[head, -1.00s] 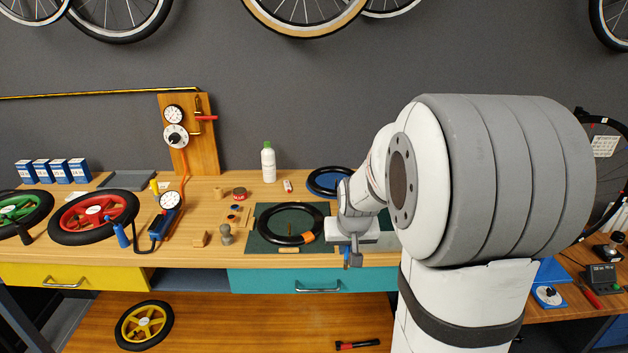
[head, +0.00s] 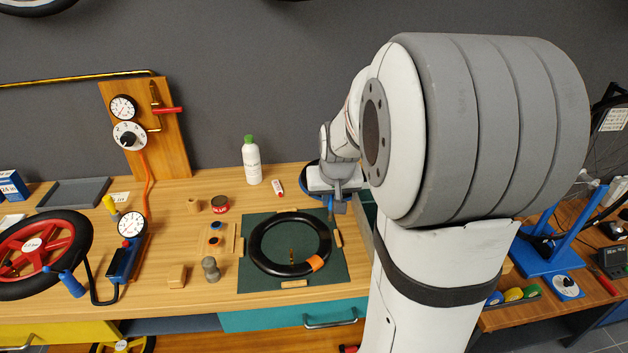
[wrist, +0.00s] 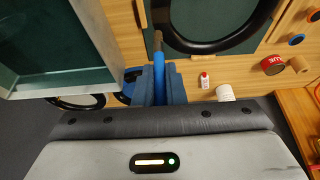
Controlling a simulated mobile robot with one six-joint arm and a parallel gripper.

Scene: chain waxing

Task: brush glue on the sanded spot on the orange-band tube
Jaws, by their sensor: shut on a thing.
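The black tube with an orange band (head: 314,263) lies as a ring on the dark green mat (head: 255,287); part of the black tube (wrist: 208,46) shows at the top of the wrist view. I cannot make out the sanded spot. My gripper (wrist: 160,90) is shut on a slim blue-handled tool (wrist: 159,68) with a brown end, seemingly the brush; its bristles are not clear. In the head view my gripper (head: 337,203) is above the back right of the mat, apart from the tube. The red glue can (head: 220,204) stands left of the mat, also in the wrist view (wrist: 273,65).
A white bottle with green cap (head: 251,162) and a small red-white tube (head: 277,188) stand behind the mat. A grey-rimmed box (wrist: 112,65) is close on the left in the wrist view. A grey weight (head: 210,268) and a wooden block (head: 177,275) lie left of the mat.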

